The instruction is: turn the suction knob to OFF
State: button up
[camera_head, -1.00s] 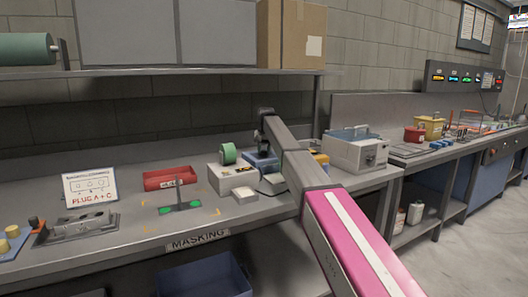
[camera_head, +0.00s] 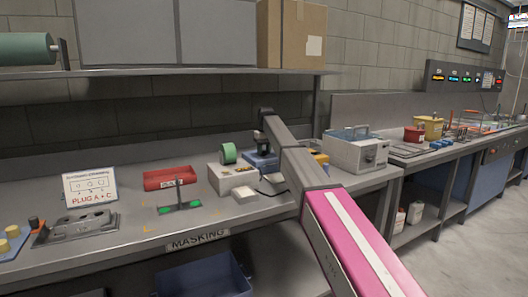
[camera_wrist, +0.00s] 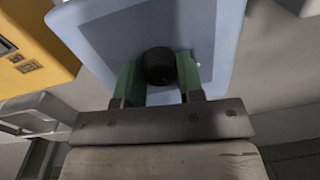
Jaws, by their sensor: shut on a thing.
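The suction knob (camera_wrist: 160,64) is a round black knob on the face of a light blue box (camera_wrist: 211,28). My gripper (camera_wrist: 157,76) has two green fingers, one on each side of the knob, and it is shut on it. No pointer or OFF mark on the knob can be made out. In the head view the blue box (camera_head: 252,159) stands on the bench, partly behind my arm. The fingers and the knob cannot be made out there.
A yellow box (camera_wrist: 35,45) stands close on the left in the wrist view. In the head view, a pale box with a green roll (camera_head: 228,153) stands left of the blue box. A grey machine (camera_head: 352,152) stands to the right. A shelf (camera_head: 170,75) runs above.

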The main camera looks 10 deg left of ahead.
jog(key=n, duration=0.6)
jog(key=shift+w+r, duration=0.1)
dwell(0.6)
jog(key=shift+a, duration=0.1)
jog(key=o, duration=0.9)
jog(key=r, duration=1)
jog(key=shift+w+d+r, duration=0.2)
jog(key=shift+r, duration=0.15)
